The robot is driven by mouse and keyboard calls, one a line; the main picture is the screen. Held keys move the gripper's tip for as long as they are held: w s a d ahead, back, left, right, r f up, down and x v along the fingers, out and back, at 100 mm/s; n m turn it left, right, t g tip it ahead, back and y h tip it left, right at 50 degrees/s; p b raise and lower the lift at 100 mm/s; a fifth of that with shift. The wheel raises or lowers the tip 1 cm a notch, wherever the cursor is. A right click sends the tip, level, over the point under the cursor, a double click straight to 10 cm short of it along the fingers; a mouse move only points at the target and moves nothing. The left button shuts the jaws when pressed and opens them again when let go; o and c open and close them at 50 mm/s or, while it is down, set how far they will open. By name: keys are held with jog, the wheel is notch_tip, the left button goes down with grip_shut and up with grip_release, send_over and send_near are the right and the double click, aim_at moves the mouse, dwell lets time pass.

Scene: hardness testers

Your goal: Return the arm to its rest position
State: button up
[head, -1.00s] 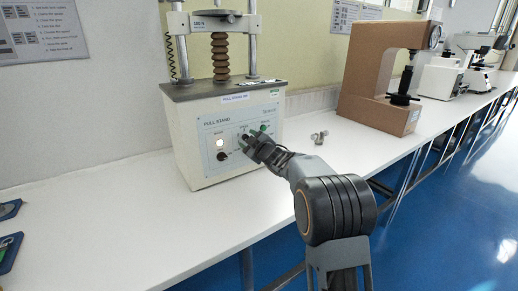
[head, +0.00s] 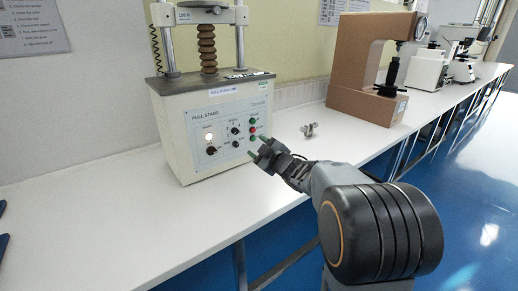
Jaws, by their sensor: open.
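My gripper (head: 259,150) is open and empty in the head view. The pull stand (head: 172,135) is a cream box with a dark top, two columns and a brown bellows. Its panel shows a lit white lamp (head: 209,135), dark knobs, and a green (head: 252,121) and a red (head: 252,130) button. My arm reaches in from the lower right.
The white bench (head: 120,225) runs along the wall, with free room in front of and left of the stand. A small metal fitting (head: 309,130) lies on it. A brown hardness tester (head: 345,75) and microscopes stand farther right. Blue floor (head: 460,230) lies beyond the bench edge.

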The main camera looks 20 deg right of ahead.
dwell(0.3)
jog(key=s+d+f+m+g+h, duration=0.2)
jog(key=d+f+m+g+h, duration=0.1)
jog(key=d+f+m+h, duration=0.3)
jog(key=s+f+m+g+h+p, duration=0.25)
jog(key=s+g+p, duration=0.2)
jog(key=s, duration=0.25)
jog(key=s+a+r+m+g+y+p, duration=0.1)
jog(key=s+a+r+m+g+p, duration=0.2)
jog(key=s, duration=0.4)
jog(key=s+a+r+m+g+y+p, duration=0.1)
jog(key=s+a+r+g+p, duration=0.25)
jog(key=s, duration=0.35)
jog(key=s+a+r+y+p, duration=0.1)
jog(key=s+a+r+p, duration=0.3)
jog(key=r+p, duration=0.3)
jog(key=shift+s+r+n, duration=0.35)
jog(key=shift+s+r, duration=0.2)
jog(key=shift+s, duration=0.2)
